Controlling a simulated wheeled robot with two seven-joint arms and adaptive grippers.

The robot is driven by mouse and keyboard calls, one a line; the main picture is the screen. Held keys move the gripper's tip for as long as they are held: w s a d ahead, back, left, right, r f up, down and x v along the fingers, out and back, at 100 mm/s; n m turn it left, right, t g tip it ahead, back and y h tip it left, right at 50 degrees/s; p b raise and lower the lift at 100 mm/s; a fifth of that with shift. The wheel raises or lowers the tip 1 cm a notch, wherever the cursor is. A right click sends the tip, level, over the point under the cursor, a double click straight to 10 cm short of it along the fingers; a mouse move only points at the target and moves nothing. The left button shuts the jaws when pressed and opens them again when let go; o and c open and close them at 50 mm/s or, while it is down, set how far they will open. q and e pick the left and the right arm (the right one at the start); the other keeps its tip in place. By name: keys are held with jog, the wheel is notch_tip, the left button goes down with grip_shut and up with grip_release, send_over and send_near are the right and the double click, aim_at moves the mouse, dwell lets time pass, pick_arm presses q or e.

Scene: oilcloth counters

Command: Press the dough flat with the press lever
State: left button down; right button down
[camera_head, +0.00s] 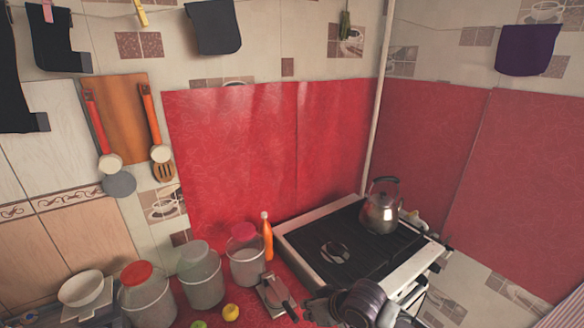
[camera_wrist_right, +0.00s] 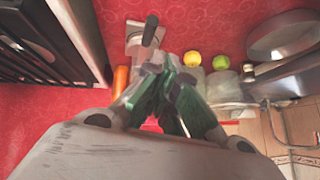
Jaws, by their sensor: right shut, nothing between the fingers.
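The small metal press (camera_head: 268,293) stands on the red oilcloth counter at the bottom middle of the head view, with its dark lever handle (camera_head: 289,309) angled toward the lower right. In the right wrist view the press (camera_wrist_right: 134,28) is near the top, its dark handle (camera_wrist_right: 150,31) pointing toward my fingers. My right gripper (camera_wrist_right: 170,72) is shut and empty, with its green-sided fingers close to the handle; I cannot tell whether they touch. In the head view my right gripper (camera_head: 318,303) is just right of the press. No dough is visible. My left gripper is not in view.
An orange bottle (camera_head: 267,236) and several lidded jars (camera_head: 199,272) stand behind and left of the press. A yellow fruit (camera_head: 231,312) and a green fruit (camera_head: 199,324) lie left of it. The stove (camera_head: 330,250) with a kettle (camera_head: 380,212) is to the right.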

jog(key=s+d+f+m+g+h, duration=0.1)
jog(key=s+d+f+m+h, duration=0.15)
jog(key=s+d, duration=0.65)
jog(key=s+d+f+m+g+h, duration=0.1)
jog(key=s+d+f+m+h, duration=0.15)
jog(key=s+d, duration=0.6)
notch_tip(320, 180, down, 33)
jog(key=s+n+g, duration=0.1)
jog(key=s, duration=0.1)
jog(key=s+d+f, duration=0.2)
jog(key=s+f, duration=0.8)
jog(key=s, duration=0.1)
jog(key=s+d+f+g, duration=0.1)
jog(key=s+d+f, duration=0.1)
jog(key=s+f, duration=0.8)
jog(key=shift+s+d+f+h+b, duration=0.15)
jog(key=shift+s+f+h+b, duration=0.15)
jog(key=shift+s, duration=0.45)
dwell(0.4)
